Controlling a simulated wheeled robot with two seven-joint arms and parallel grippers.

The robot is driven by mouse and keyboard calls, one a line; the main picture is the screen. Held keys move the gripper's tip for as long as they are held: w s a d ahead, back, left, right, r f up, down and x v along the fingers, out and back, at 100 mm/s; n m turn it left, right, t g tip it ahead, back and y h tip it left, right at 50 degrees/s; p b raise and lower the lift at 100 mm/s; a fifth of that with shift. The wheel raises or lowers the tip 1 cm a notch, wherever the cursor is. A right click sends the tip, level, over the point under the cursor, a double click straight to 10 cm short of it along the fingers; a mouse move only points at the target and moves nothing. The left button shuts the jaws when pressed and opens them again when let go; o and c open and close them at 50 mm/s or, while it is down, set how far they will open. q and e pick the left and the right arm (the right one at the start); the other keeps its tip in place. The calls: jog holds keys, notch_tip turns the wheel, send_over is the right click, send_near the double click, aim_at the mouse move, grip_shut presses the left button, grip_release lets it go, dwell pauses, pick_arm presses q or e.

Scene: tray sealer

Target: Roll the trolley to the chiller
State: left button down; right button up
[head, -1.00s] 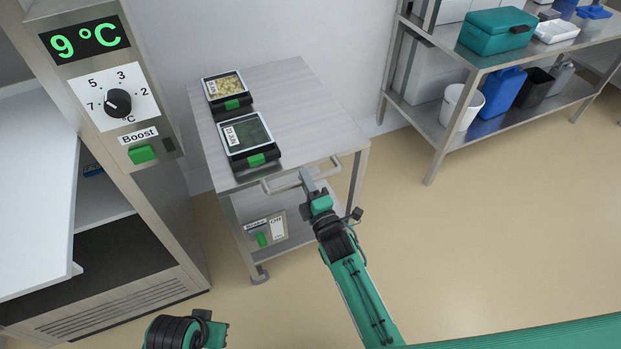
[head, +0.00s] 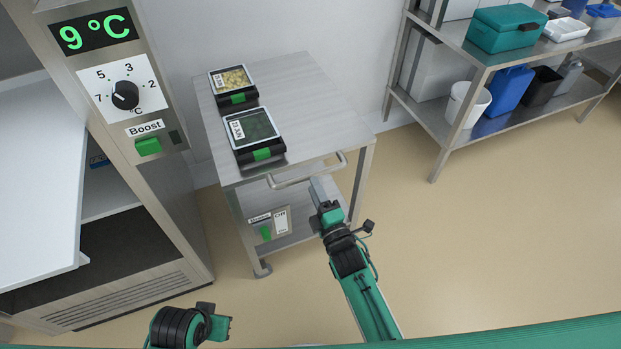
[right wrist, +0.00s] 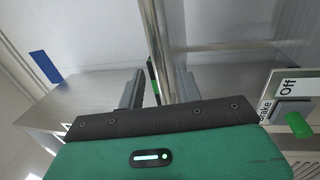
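The grey metal trolley (head: 310,95) stands against the back wall, right of the chiller. Its bar handle (head: 290,183) faces me. Two black-framed trays, one with yellow food (head: 231,81) and one with green food (head: 250,127), sit on its top. A brake plate (head: 270,224) with a green lever is below; its "Off" label shows in the right wrist view (right wrist: 287,84). The chiller (head: 165,215) reads 9 °C. My right gripper (head: 316,184) is at the handle, fingers apart; a metal bar (right wrist: 157,45) shows between them in the wrist view. Contact is unclear.
A steel shelf rack (head: 462,92) at the back right holds a teal box (head: 507,30), a white bucket (head: 466,103) and blue containers. The floor (head: 480,240) right of the trolley is clear. A narrow gap separates the trolley and chiller.

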jog(key=v, duration=0.9)
jog(key=shift+s, duration=0.2)
